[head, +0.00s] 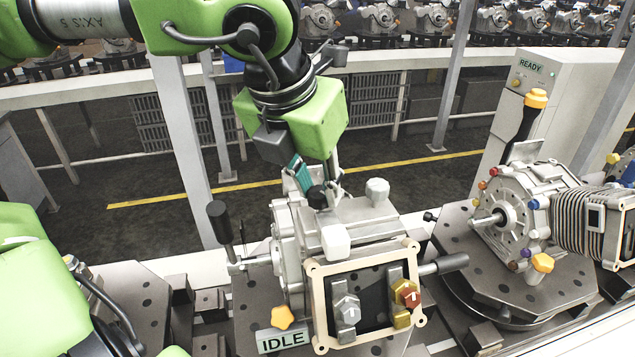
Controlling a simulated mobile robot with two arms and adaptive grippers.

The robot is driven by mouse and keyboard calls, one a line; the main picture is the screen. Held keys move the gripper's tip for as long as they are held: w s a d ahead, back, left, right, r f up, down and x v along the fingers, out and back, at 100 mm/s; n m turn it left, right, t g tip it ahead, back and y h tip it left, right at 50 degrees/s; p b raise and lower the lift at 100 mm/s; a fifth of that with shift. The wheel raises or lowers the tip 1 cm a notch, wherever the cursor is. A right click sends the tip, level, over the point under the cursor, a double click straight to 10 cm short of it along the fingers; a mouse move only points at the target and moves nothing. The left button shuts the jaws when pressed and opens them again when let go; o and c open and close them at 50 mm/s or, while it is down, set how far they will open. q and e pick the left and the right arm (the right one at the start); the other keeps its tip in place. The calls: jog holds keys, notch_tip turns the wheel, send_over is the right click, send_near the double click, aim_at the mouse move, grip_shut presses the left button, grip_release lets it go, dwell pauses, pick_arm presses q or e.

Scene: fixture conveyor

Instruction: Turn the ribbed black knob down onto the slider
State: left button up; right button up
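A small black knob (317,197) sits on top of the grey metal fixture in the middle of the head view; its ribs are too small to make out. My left gripper (318,184) points down at it from above, one teal-padded finger on the left and a grey finger on the right. The fingertips are at the knob's sides; I cannot tell whether they touch it. The slider under the knob cannot be clearly made out, as the gripper and knob cover that spot. My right gripper is not in view.
The fixture (365,222) carries a white block (335,241), a pale knob (377,191), a black-gripped lever (219,222) and a framed front panel (409,250). An IDLE sign (283,340) is at its foot. Another fixture (519,205) stands right, before a READY cabinet (572,90).

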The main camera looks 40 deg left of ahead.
pick_arm(q)
jog(key=shift+c, duration=1.1)
